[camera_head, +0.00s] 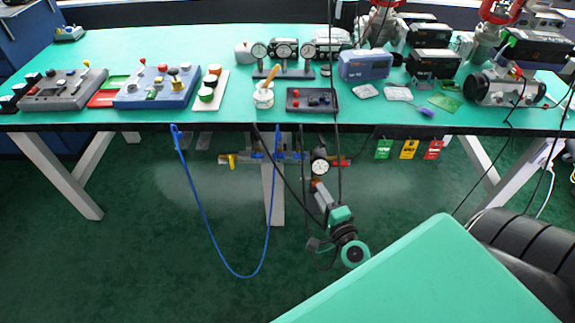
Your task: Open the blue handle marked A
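A small pipe assembly (290,157) with yellow, blue and red parts runs level under the front edge of the bench. A yellow part (228,158) is at its left end. Small blue parts show near its middle, but they are too small for me to read a letter A or tell how a handle is turned. A round white gauge (319,167) sits toward its right side. I cannot make out either of my grippers in the head view. Nothing is seen touching the pipe assembly.
A blue hose (205,215) and black cables hang before the bench. A green and black device (340,225) hangs low under the gauge. A green tabletop (430,280) fills the lower right beside a black seat (530,250). The bench (225,60) carries control boxes and instruments.

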